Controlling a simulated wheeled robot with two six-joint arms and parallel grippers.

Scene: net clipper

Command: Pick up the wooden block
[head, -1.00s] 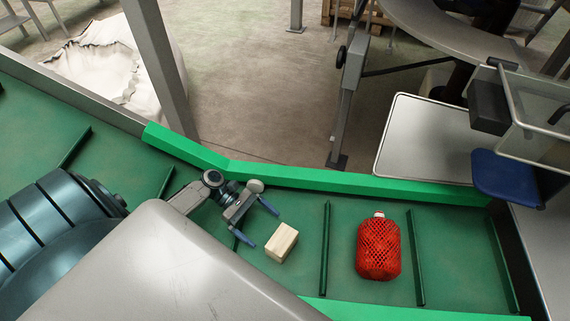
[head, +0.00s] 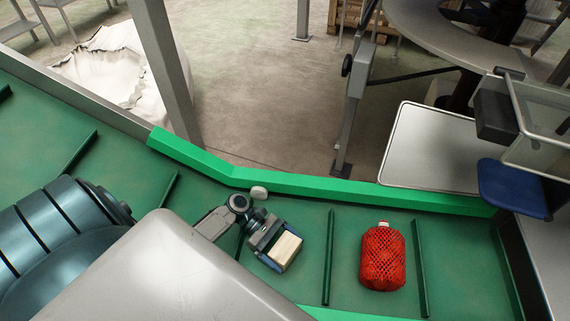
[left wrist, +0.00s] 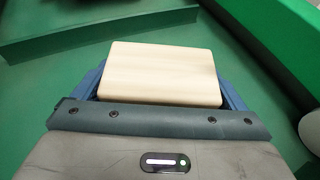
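The wooden block (head: 287,247) is pale and box-shaped, on the green conveyor belt (head: 345,225) in the head view. My left gripper (head: 281,257) is at the block, with one blue finger along each side of it. In the left wrist view the block (left wrist: 162,72) fills the space between the blue fingers (left wrist: 163,88). The fingers are very close to its sides; I cannot tell whether they press on it. The block's underside is hidden. My right gripper is not in view.
A red netted bottle-like object (head: 382,258) lies on the belt to the right of the block, past a dark green cleat (head: 328,258). A bright green rail (head: 330,190) runs along the belt's far edge. A white-topped table (head: 430,150) stands beyond it.

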